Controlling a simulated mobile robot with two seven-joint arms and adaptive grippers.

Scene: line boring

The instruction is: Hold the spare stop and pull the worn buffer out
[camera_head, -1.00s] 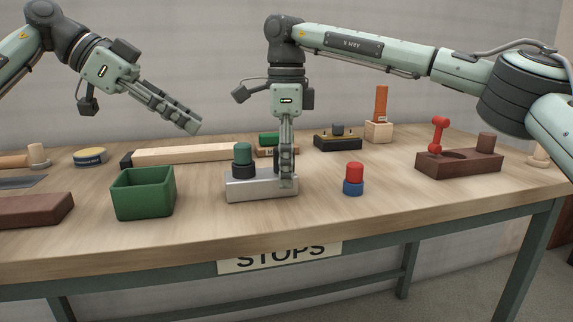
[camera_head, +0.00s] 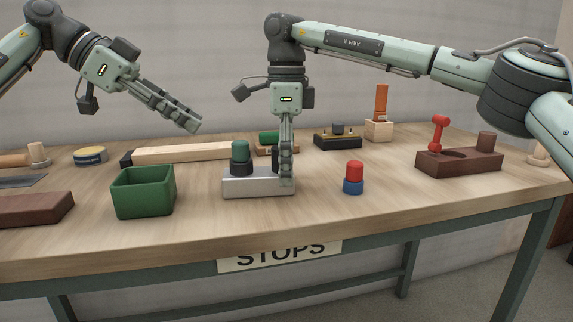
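The spare stop, a grey metal block (camera_head: 250,188), lies on the bench near the middle. The worn buffer, a green cylinder (camera_head: 240,150) above a black ring (camera_head: 242,168), stands upright at its left part. My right gripper (camera_head: 286,172) points straight down at the block's right end. Its near finger lies against the block, and it looks shut on it; the far finger is mostly hidden. My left gripper (camera_head: 190,122) hangs in the air above and left of the buffer, pointing down to the right. It touches nothing, and its finger gap is not clear from this side.
A green open bin (camera_head: 143,198) stands left of the block. A red and blue buffer (camera_head: 354,178) stands to the right. A brown holder (camera_head: 460,163) with a red piece is further right. A wooden bar (camera_head: 185,153) and a black base (camera_head: 337,141) lie behind.

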